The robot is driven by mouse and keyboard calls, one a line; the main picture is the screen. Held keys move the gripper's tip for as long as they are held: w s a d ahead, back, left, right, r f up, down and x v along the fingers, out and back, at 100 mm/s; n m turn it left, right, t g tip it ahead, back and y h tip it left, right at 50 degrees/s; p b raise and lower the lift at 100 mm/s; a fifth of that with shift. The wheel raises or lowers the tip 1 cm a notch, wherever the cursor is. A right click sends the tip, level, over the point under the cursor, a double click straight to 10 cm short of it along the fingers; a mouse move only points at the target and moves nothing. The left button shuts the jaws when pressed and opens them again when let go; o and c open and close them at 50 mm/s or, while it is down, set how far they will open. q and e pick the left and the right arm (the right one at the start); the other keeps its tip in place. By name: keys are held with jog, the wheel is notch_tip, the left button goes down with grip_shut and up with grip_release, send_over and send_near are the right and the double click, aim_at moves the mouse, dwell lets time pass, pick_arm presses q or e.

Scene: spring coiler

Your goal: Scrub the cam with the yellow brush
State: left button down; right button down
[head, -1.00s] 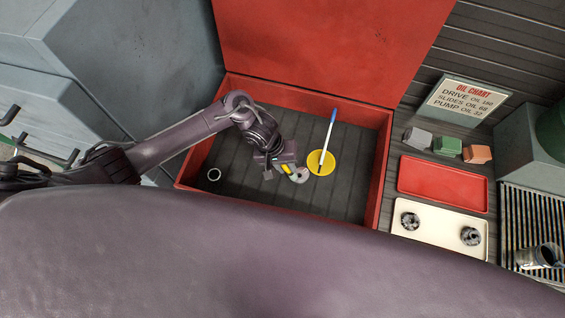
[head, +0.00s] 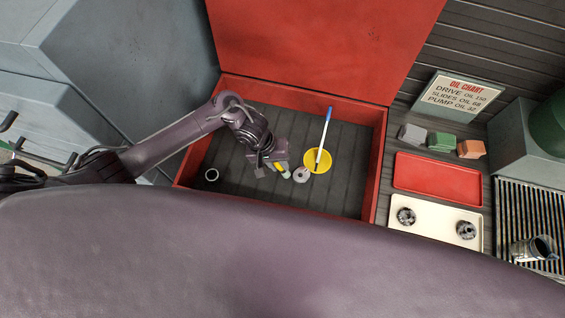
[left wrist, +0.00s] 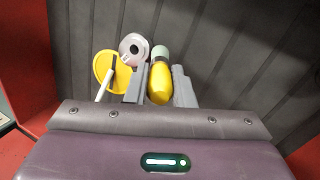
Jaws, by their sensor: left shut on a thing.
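The yellow brush (head: 279,167) is held in my left gripper (head: 276,166), its pale greenish end pointing down toward the cam. In the left wrist view the brush (left wrist: 160,84) sits between both fingers of the gripper (left wrist: 160,90). The cam, a small grey disc with a hole (head: 301,174), lies on the floor of the red box, just right of the brush's end. It also shows in the left wrist view (left wrist: 126,46). I cannot tell whether brush and cam touch. My right gripper is not in view.
A yellow round dish (head: 313,164) with a blue-and-white stick lies close to the cam.

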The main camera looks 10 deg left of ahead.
aim_at(287, 172)
pick_arm(q)
jog(key=shift+s+d+f, duration=0.1)
jog(key=shift+d, duration=0.6)
jog(key=shift+s+d+f, duration=0.1)
jog(key=shift+d, duration=0.55)
jog(key=shift+w+a, duration=0.15)
jog(key=shift+a, duration=1.35)
jog(key=shift+d+f, duration=0.15)
jog(key=shift+d, duration=0.6)
jog(key=shift+d+f, duration=0.1)
jog(key=shift+d, duration=0.65)
jog(key=shift+a, duration=1.5)
jog(key=shift+d+f, duration=0.2)
jog(key=shift+d, duration=1.35)
jog(key=shift+a+f, duration=0.15)
jog(key=shift+a, duration=1.45)
jog(key=shift+d+f, duration=0.2)
jog(key=shift+d, duration=1.35)
jog(key=shift+a+f, duration=0.15)
jog(key=shift+a, duration=1.5)
